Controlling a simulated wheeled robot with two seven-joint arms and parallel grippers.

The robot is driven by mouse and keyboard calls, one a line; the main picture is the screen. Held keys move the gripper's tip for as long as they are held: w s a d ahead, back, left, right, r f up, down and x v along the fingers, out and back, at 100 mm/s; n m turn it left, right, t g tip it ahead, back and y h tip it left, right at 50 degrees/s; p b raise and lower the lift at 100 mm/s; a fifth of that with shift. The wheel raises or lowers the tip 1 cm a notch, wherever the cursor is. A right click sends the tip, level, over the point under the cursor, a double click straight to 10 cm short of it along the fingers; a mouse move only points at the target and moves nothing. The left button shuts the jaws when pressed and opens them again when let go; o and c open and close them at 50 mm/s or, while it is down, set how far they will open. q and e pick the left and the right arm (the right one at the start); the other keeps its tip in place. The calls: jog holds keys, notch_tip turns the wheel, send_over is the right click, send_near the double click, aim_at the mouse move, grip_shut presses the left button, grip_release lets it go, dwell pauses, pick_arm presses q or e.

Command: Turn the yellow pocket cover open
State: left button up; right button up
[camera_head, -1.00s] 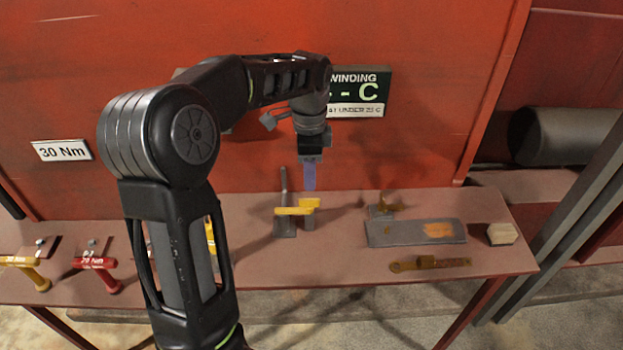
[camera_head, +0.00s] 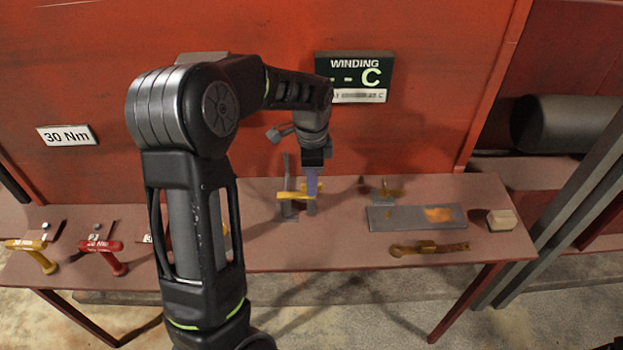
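The yellow cover (camera_head: 291,195) shows as a short yellow bar across a small grey bracket (camera_head: 287,213) on the bench, in front of the red panel. A thin grey post rises behind it. My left gripper (camera_head: 312,184) comes down from above at the cover's right end. Its narrow bluish fingers overlap the yellow bar in the picture; I cannot tell whether they touch it. The fingers look like one strip, so their gap cannot be judged, and they hide part of the cover's right end. My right gripper is not in view.
On the bench (camera_head: 355,258) a grey plate (camera_head: 400,218), a brassy wrench-like tool (camera_head: 430,248), a small fitting (camera_head: 383,192) and a beige block (camera_head: 501,221) lie to the right. Yellow (camera_head: 30,246) and red (camera_head: 101,246) T-handled tools stand left. A WINDING sign (camera_head: 353,77) hangs behind.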

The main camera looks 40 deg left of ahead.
pick_arm(q)
jog(key=shift+f, duration=0.25)
grip_shut()
dwell(1.4)
